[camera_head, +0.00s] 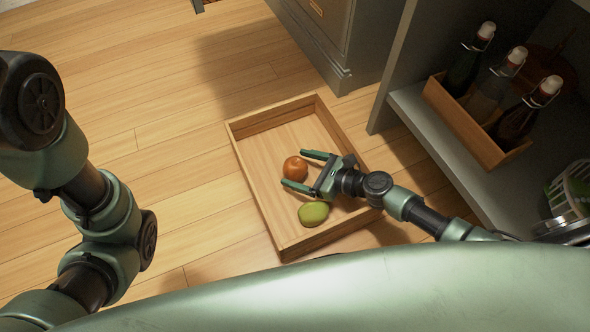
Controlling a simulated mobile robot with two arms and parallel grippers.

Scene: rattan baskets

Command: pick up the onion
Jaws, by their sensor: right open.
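The onion (294,171), round and orange-brown, lies in a shallow wooden tray (245,169) on the floor. My right gripper (296,168) comes in from the right, over the tray. Its two green fingers are open, one on the far side of the onion and one on the near side. The onion shows between the fingertips; I cannot tell whether they touch it or how high they are above the tray floor. My left arm comes in at the left edge, but its gripper is out of view.
A green fruit or vegetable (313,214) lies in the tray, close to my right gripper's near finger. A grey cabinet (350,40) stands behind the tray. A shelf (440,140) at the right holds a wooden crate (465,122) with 3 bottles. Floor left of the tray is clear.

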